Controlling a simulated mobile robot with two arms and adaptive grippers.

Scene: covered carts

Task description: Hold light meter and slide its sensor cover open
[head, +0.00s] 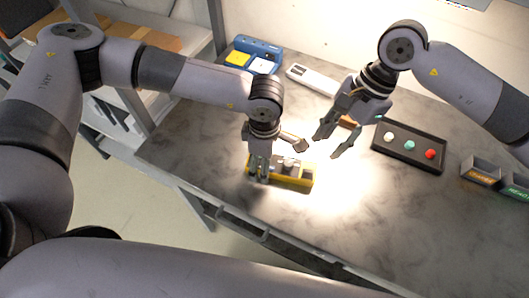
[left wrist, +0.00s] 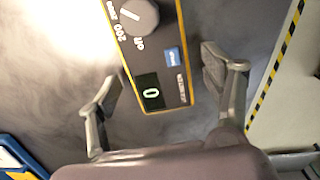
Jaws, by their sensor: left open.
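A yellow-edged dark meter (head: 297,173) lies on the grey table near its front edge; I take it for the light meter. In the left wrist view the meter (left wrist: 160,60) shows a grey dial, a blue label and a small display reading 0. My left gripper (head: 261,174) is over the meter's left end. Its open fingers stand either side of the meter in the left wrist view, with visible gaps. The sensor cover cannot be made out clearly. My right gripper (head: 332,143) is open and empty, above the table, behind and right of the meter.
A dark tray (head: 408,158) with white, teal and red knobs lies right. Small labelled bins (head: 481,172) stand at far right. A blue holder (head: 257,47) and a white long device (head: 313,80) lie at the back. The front-right table is clear.

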